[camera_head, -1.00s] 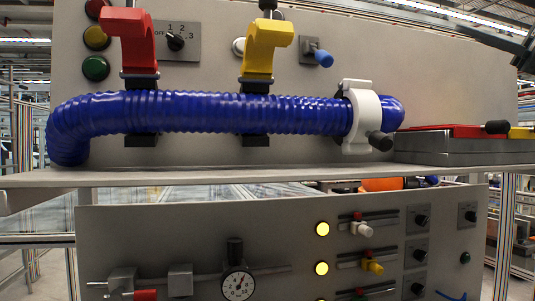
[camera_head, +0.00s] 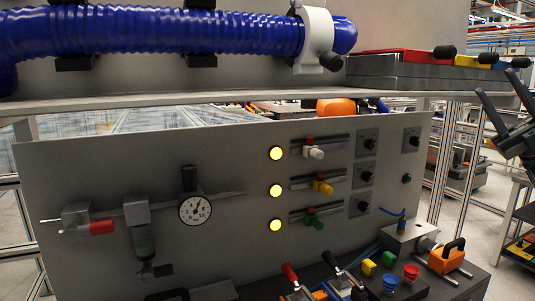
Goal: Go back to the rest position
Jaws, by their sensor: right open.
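My right gripper (camera_head: 502,101) shows at the right edge of the head view, with two dark fingers spread apart and nothing between them. It is in the air, to the right of the drive unit's grey panel (camera_head: 95,165) and apart from it. My left gripper is outside the view.
A blue corrugated hose (camera_head: 180,32) with a white clamp (camera_head: 316,40) runs along the upper panel. A shelf (camera_head: 230,97) crosses below it. The lower panel has a gauge (camera_head: 195,208), yellow lamps and sliders. Levers and an orange-handled block (camera_head: 446,257) stand in front at lower right.

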